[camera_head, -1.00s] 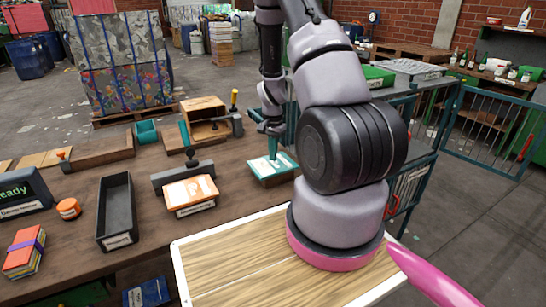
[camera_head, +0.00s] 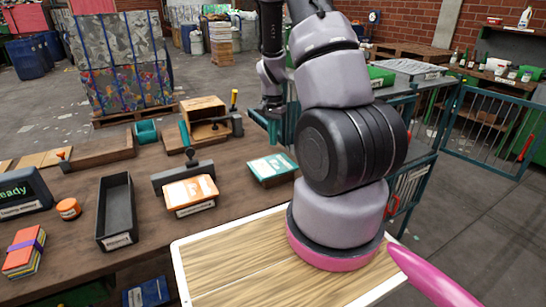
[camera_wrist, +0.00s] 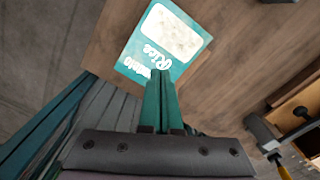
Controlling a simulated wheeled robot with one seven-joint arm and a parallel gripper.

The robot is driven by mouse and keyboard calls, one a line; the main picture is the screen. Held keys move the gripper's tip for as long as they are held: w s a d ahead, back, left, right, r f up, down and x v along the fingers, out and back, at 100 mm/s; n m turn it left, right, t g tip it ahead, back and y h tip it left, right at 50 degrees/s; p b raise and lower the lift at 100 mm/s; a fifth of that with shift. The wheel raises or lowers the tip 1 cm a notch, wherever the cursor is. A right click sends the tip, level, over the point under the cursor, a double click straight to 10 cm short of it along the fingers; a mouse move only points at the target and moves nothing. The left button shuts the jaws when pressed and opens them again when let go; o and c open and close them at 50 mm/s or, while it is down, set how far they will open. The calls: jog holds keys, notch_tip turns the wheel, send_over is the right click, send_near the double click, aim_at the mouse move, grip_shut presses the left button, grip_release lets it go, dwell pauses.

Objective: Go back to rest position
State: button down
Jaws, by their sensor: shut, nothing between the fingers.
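My gripper (camera_head: 272,122) hangs above the far right part of the wooden table in the head view, partly beside my arm. In the wrist view its two teal fingers (camera_wrist: 161,102) are pressed together with nothing between them. A teal and white packet marked "Rice" (camera_head: 272,168) lies flat on the table below the gripper, apart from it. It also shows in the wrist view (camera_wrist: 140,52), just beyond the fingertips.
An orange and white packet (camera_head: 190,190), a black tray (camera_head: 103,213), an orange puck (camera_head: 68,208), a stack of coloured cards (camera_head: 22,258) and a wooden box (camera_head: 204,108) stand on the table. Metal railings (camera_head: 490,125) stand to the right.

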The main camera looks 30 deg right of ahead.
jog(key=shift+r, duration=0.85)
jog(key=s+a+r+n+t+y, duration=0.1)
jog(key=s+a+r+t, duration=0.15)
jog(key=r, duration=0.75)
jog(key=s+a+r+n+t, duration=0.15)
jog(key=a+r, duration=0.25)
jog(key=r, duration=0.5)
jog(key=s+a+r+n+t+y, duration=0.1)
jog(key=s+a+r+n+t, duration=0.2)
jog(key=s+r, duration=1.2)
jog(key=a+n, duration=0.2)
jog(key=a, duration=0.2)
jog(key=shift+s, duration=0.35)
